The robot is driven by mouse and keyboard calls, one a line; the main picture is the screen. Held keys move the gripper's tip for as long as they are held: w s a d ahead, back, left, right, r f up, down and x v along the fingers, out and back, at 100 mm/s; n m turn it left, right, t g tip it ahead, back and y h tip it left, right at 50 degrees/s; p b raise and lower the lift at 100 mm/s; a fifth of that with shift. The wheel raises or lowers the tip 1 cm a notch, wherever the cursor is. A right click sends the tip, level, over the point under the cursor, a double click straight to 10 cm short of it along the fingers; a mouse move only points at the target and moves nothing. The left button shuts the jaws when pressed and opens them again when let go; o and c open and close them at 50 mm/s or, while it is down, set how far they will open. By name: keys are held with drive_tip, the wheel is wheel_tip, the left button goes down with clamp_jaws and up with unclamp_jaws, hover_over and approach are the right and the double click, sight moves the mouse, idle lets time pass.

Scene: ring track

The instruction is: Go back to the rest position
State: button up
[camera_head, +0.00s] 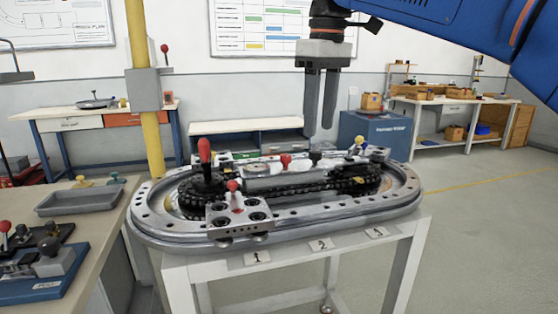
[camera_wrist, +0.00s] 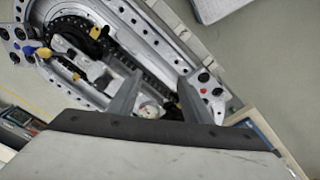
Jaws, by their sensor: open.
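My gripper (camera_head: 321,128) hangs from the blue arm, pointing down over the back right part of the oval ring track (camera_head: 310,234). Its two fingers are apart with nothing between them, and the tips look to be above the track. In the wrist view my gripper (camera_wrist: 152,95) shows its two fingers spread over the track (camera_wrist: 150,40). A silver carriage (camera_head: 238,215) with a red-knobbed lever sits on the front left of the track. A larger red-knobbed lever (camera_head: 205,160) stands behind it.
The track rests on a white stand with labels 1, 2 and 3 (camera_head: 322,244). A side bench with a grey tray (camera_head: 80,199) is at the left, near a yellow post (camera_head: 152,140). A blue cabinet (camera_head: 375,138) and workbench (camera_head: 455,100) stand behind. Floor at right is clear.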

drive_tip(key=s+d+f+m+t, duration=0.1)
drive_tip(key=s+d+f+m, duration=0.2)
drive_tip(key=f, duration=0.9)
drive_tip(key=s+d+f+m+t, duration=0.1)
drive_tip(key=s+d+f+m, duration=0.2)
drive_tip(key=s+d+f, duration=0.7)
drive_tip(key=s+d+f+m+t, duration=0.2)
drive_tip(key=s+d+f+m, duration=0.2)
drive_tip(key=f, duration=1)
drive_tip(key=s+d, duration=0.2)
drive_tip(key=d, duration=0.1)
drive_tip(key=shift+s+d, duration=0.2)
drive_tip(key=shift+d, duration=0.2)
